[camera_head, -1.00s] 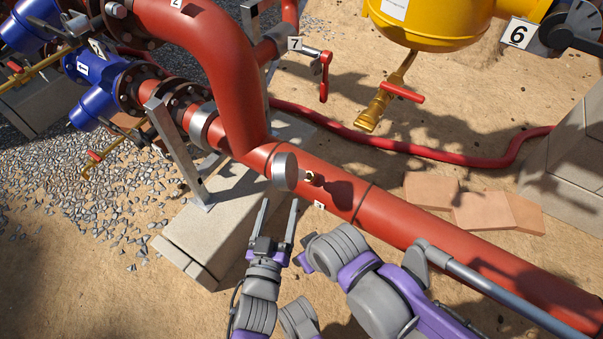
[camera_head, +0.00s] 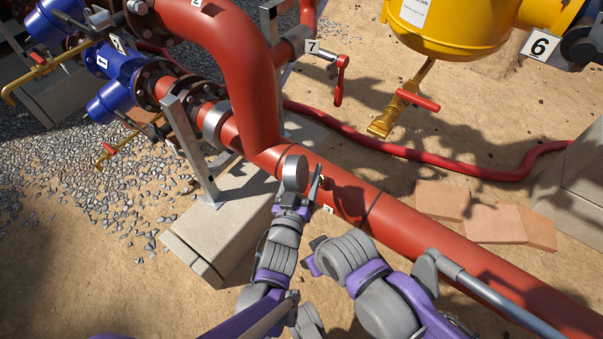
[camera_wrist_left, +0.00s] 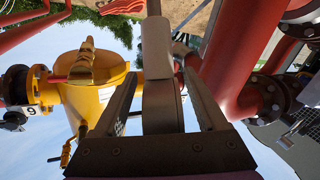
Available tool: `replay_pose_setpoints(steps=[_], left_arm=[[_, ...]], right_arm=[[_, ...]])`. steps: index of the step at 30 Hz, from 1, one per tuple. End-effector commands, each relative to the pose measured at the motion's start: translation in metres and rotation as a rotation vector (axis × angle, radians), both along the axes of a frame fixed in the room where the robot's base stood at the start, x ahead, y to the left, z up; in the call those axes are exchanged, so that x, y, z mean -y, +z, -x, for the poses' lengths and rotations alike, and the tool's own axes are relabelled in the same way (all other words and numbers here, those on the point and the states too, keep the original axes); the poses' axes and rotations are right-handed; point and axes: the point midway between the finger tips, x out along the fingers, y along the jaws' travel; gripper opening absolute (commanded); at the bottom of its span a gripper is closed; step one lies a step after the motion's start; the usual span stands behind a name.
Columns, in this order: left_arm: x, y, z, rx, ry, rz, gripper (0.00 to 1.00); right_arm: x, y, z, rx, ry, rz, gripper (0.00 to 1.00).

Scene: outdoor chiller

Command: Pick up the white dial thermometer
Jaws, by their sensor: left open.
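The white dial thermometer (camera_head: 295,173) shows in the head view as a round grey-white disc at the red pipe, near the pipe's bend. In the left wrist view its case (camera_wrist_left: 160,105) is seen edge-on between the fingers, so the dial's markings are hidden. My left gripper (camera_head: 299,194) is open, with its fingers on either side of the thermometer. In the left wrist view the gripper (camera_wrist_left: 160,78) shows gaps beside the case. My right arm shows at the lower middle of the head view, but its gripper cannot be made out.
The thick red pipe (camera_head: 425,240) runs to the lower right, close to both arms. A concrete block (camera_head: 215,237) and metal post (camera_head: 195,150) stand left of the gripper. A yellow vessel (camera_head: 450,35) with a red-handled valve (camera_head: 412,99) is at the upper right. Bricks (camera_head: 495,223) lie beyond the pipe.

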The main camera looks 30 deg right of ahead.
Motion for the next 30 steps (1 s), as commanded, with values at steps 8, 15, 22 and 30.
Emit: replay_pose_setpoints(steps=[8, 15, 22, 30], left_arm=[[0.0006, 0.0000, -0.0006, 0.000, 0.000, 0.000, 0.63], [0.0003, 0.0000, -0.0006, 0.001, 0.000, -0.001, 0.20], [0.0002, 0.0000, -0.0005, 0.001, 0.000, -0.001, 0.00], [0.0001, 0.0005, -0.0004, 0.001, 0.000, -0.001, 0.00]], right_arm=[[0.0000, 0.0000, 0.0000, 0.000, 0.000, 0.000, 0.50], [0.0000, 0.0000, 0.0000, 0.000, 0.000, 0.000, 0.50], [0.0000, 0.0000, 0.0000, 0.000, 0.000, 0.000, 0.50], [0.0000, 0.0001, 0.0000, 0.000, 0.000, 0.000, 0.50]])
